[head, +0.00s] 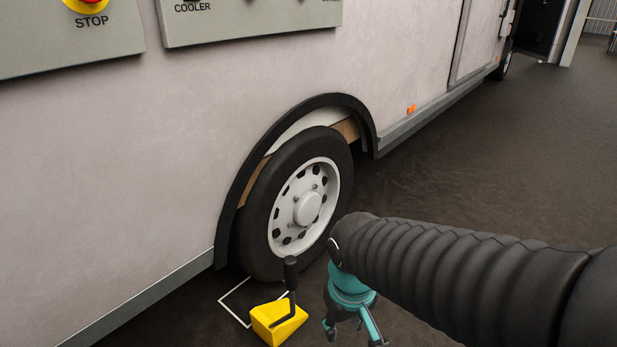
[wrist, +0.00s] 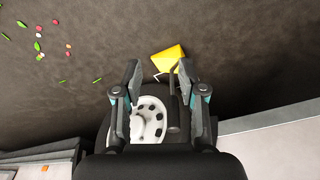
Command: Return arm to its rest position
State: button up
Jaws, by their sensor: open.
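My gripper (head: 352,322) hangs at the end of my black ribbed arm in the head view, low and to the right of the wheel. It is open, with nothing between its fingers. In the wrist view my gripper (wrist: 160,82) shows its two dark fingers spread apart. A yellow wedge-shaped wheel chock (head: 279,322) with a black handle stands on the dark floor by the tyre, left of my gripper and apart from it. The chock also shows in the wrist view (wrist: 168,58), beyond the fingertips.
A pale vehicle side (head: 120,160) with a wheel (head: 305,205) fills the left. Control panels (head: 250,18) labelled STOP and COOLER are on it. A white outline (head: 234,303) marks the floor by the chock. Scattered petals and leaves (wrist: 62,45) lie on the floor. Floor at the right is clear.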

jog(key=s+d+r+m+t, duration=0.1)
jog(key=d+r, duration=0.2)
jog(key=s+d+r+m+t+p, duration=0.1)
jog(key=d+r, duration=0.2)
jog(key=r, duration=0.1)
jog(key=s+d+r+m+t+p, duration=0.1)
jog(key=s+d+r+m+t, duration=0.1)
jog(key=d+r, duration=0.1)
jog(key=shift+d+r, duration=0.1)
jog(key=shift+r, duration=0.45)
jog(key=shift+c, duration=0.3)
jog(key=shift+d, duration=0.2)
grip_shut()
